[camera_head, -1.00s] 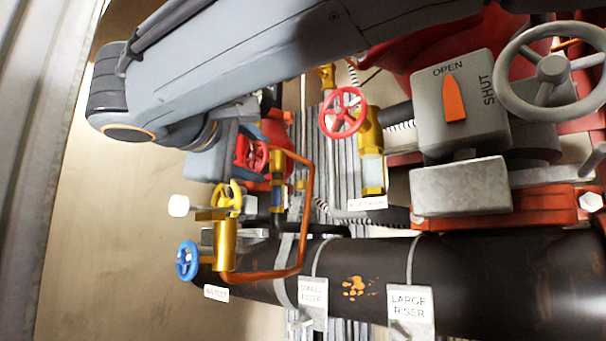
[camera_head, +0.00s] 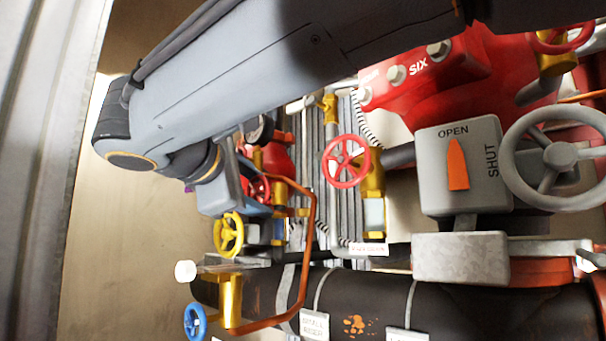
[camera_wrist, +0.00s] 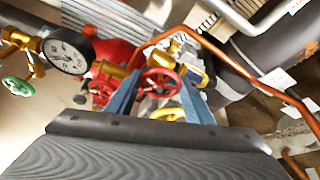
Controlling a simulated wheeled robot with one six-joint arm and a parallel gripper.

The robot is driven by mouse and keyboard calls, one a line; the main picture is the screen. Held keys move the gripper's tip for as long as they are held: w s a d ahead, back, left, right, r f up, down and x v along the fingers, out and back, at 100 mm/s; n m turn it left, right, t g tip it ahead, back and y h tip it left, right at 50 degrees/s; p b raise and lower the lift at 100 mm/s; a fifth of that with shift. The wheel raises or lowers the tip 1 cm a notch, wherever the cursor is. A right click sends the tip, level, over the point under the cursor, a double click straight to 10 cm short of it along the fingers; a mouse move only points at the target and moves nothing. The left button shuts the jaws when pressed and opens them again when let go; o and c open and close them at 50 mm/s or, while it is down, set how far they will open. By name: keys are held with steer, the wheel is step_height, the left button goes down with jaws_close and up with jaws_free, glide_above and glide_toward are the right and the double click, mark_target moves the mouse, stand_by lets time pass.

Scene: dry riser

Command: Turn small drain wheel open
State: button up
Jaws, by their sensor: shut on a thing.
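A small red handwheel (camera_wrist: 158,83) on a brass valve sits between my gripper's blue fingers (camera_wrist: 161,80) in the wrist view. My gripper is shut on this wheel. In the head view the small red wheel (camera_head: 262,187) shows only in part, beside the end of my arm, which hides much of it. Its label is not readable, and I cannot tell how far the valve is turned.
A yellow wheel (camera_head: 229,234) and a blue wheel (camera_head: 195,322) are close below. A copper pipe (camera_head: 309,225) bends around the right side. A larger red wheel (camera_head: 345,161) stands to the right. A gauge (camera_wrist: 68,54) is left of my fingers.

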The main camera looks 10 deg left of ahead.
steer(key=n+p, duration=0.1)
steer(key=p, duration=0.1)
steer(key=n+g+p, duration=0.1)
steer(key=p, duration=0.2)
steer(key=n+h+p, duration=0.1)
steer(key=p, duration=0.2)
steer(key=shift+s+r+n+g, duration=0.1)
steer(key=shift+r+n+g, duration=0.15)
steer(key=shift+n+g, duration=0.15)
steer(key=n+p, duration=0.1)
steer(key=p, duration=0.3)
steer(key=shift+f+n+g+h+p, duration=0.1)
steer(key=shift+n+g+h+p, duration=0.2)
steer(key=shift+g+h+p, duration=0.1)
steer(key=shift+f+n+p, duration=0.1)
steer(key=shift+n+p, duration=0.3)
steer(key=shift+p, duration=0.4)
steer(key=shift+f, duration=0.15)
steer(key=o, duration=1)
steer(key=shift+o, duration=0.2)
steer(key=shift+b, duration=0.5)
